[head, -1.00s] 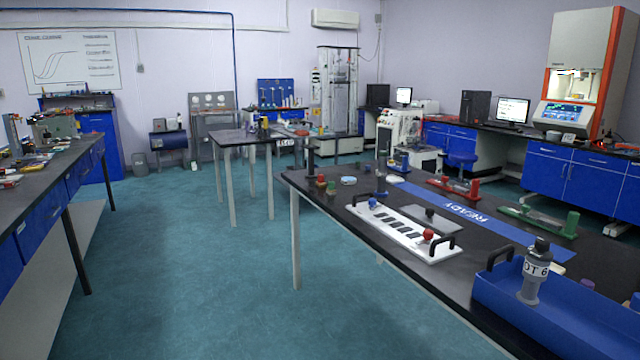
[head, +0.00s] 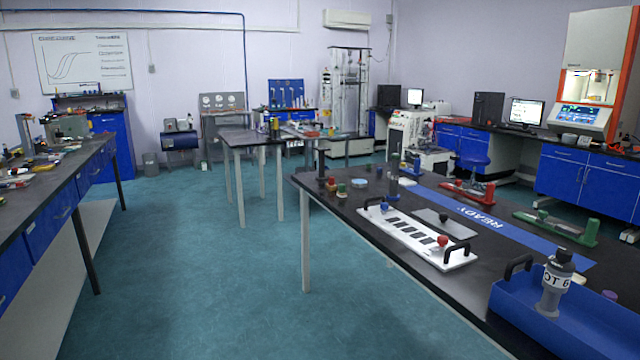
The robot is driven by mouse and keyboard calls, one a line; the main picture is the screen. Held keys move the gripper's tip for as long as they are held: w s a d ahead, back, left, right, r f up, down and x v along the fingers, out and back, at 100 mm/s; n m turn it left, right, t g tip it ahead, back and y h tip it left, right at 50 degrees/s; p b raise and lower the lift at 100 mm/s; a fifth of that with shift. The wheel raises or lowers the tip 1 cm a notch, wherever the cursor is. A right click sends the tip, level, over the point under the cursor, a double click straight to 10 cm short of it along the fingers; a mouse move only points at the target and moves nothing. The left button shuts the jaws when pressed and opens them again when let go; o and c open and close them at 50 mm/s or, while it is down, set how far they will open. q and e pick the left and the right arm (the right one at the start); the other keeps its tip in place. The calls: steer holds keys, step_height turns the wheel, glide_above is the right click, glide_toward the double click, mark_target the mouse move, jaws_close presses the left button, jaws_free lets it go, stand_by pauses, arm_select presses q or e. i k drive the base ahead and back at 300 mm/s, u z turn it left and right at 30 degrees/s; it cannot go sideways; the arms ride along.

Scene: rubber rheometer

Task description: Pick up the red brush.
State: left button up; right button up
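A red tool with a long low body and an upright end (head: 467,192) lies on the black table at right, beside the blue READY strip. It looks like the red brush, but its bristles are too small to make out. A similar green one (head: 556,230) lies nearer on the same table. Neither of my grippers is in view, and nothing is seen touching the red tool.
The black table (head: 345,207) also holds a white tray (head: 415,235) with black handles, a grey plate (head: 443,222) and a blue bin (head: 520,304) with a grey bottle. A long bench (head: 68,175) stands at left. Open teal floor (head: 200,270) lies between.

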mark_target(331, 186)
steer(key=u, duration=0.55)
steer(key=i, duration=1.95)
steer(key=u, duration=0.15)
